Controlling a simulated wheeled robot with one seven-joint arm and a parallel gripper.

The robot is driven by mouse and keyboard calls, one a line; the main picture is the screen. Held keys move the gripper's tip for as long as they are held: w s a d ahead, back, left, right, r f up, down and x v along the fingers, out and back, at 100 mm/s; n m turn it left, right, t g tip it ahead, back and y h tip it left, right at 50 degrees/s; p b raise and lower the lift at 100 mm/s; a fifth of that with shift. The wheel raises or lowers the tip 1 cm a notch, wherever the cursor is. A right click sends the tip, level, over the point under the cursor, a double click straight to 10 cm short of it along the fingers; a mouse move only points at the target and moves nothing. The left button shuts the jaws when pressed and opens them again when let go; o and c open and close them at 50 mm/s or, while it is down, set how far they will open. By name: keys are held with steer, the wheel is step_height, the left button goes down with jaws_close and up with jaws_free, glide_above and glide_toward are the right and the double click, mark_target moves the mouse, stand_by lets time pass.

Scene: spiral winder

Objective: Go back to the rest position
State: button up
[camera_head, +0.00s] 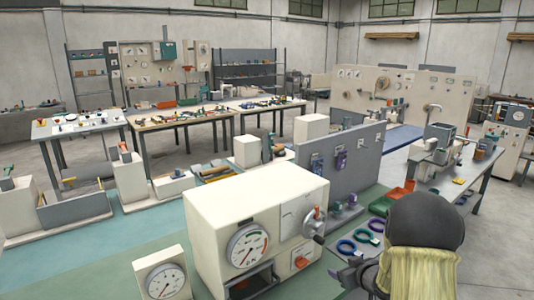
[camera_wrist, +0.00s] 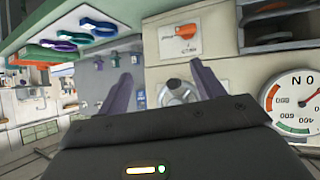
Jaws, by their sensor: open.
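My gripper (camera_wrist: 160,73) is open and empty, with its two dark fingers spread apart in the wrist view. It faces the front of a cream machine (camera_head: 228,211). A round grey metal knob (camera_wrist: 178,91) of that machine shows between the fingers, apart from them as far as I can tell. In the head view my arm is at the lower right, and the gripper is mostly hidden behind the arm's dark and yellowish links.
The machine carries a dial gauge (camera_head: 248,246) and an orange switch (camera_wrist: 184,31). A grey panel (camera_head: 345,155) stands behind it.

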steer(key=s+a+r+m+g+h, duration=0.1)
steer(key=s+a+g, duration=0.3)
steer(key=s, duration=0.9)
steer(key=s+a+r+m+g+h, duration=0.1)
steer(key=s+a+r+m+g, duration=0.2)
steer(key=s, duration=1.1)
steer(key=shift+a+r+m+g+h, duration=0.35)
steer(key=shift+a+g, duration=0.25)
steer(key=shift+a, duration=0.55)
steer(key=shift+s, duration=0.1)
steer(key=shift+c, duration=0.2)
